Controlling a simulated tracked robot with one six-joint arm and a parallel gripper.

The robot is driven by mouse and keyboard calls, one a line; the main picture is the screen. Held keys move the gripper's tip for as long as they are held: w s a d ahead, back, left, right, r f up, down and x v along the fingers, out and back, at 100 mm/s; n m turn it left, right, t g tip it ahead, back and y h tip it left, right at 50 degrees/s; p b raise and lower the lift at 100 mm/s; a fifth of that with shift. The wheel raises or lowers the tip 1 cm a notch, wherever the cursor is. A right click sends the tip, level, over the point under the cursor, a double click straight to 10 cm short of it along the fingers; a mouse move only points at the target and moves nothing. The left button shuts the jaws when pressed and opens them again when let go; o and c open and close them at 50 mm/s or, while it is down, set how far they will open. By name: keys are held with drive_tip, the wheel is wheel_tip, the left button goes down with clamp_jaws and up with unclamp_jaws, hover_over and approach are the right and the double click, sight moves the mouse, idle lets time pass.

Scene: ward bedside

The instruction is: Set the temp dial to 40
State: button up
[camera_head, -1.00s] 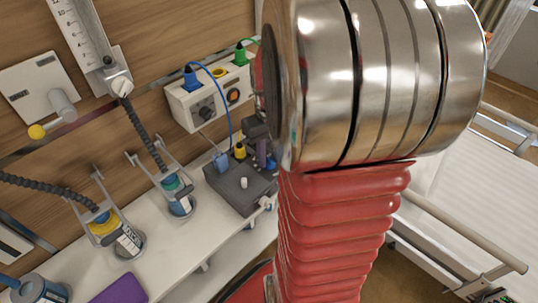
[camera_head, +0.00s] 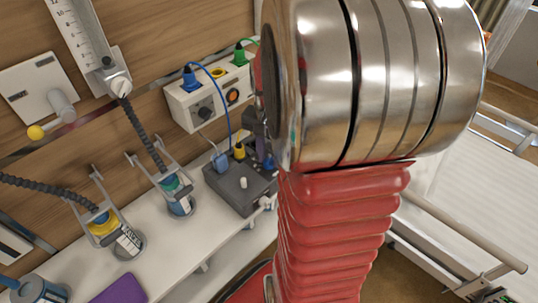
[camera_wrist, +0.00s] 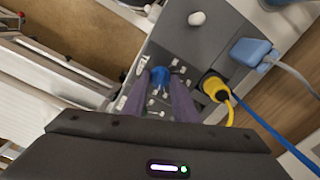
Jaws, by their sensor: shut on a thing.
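A blue dial knob (camera_wrist: 160,74) sits on the grey box, with small white marks around it in the wrist view. My gripper (camera_wrist: 162,83) has its two purple-grey fingers closed on the sides of this knob. I take it for the temp dial, but no numbers or pointer can be read. In the head view the grey box (camera_head: 228,192) stands on the shelf, and my gripper (camera_head: 262,150) is over its right side, partly hidden by my arm.
A white knob (camera_wrist: 196,18), a blue plug (camera_wrist: 250,52) and a yellow plug (camera_wrist: 215,88) with cables are close to the fingers. A wall socket panel (camera_head: 181,104) is behind the box. Bottles (camera_head: 180,203) stand on the shelf to the left.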

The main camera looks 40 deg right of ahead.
sight(269, 158)
drive_tip(key=shift+a+m, duration=0.1)
drive_tip(key=shift+m, duration=0.6)
drive_tip(key=o, duration=1)
drive_tip(key=shift+o, duration=0.2)
wheel_tip(269, 158, up, 14)
drive_tip(key=shift+f, duration=0.15)
idle(0.4)
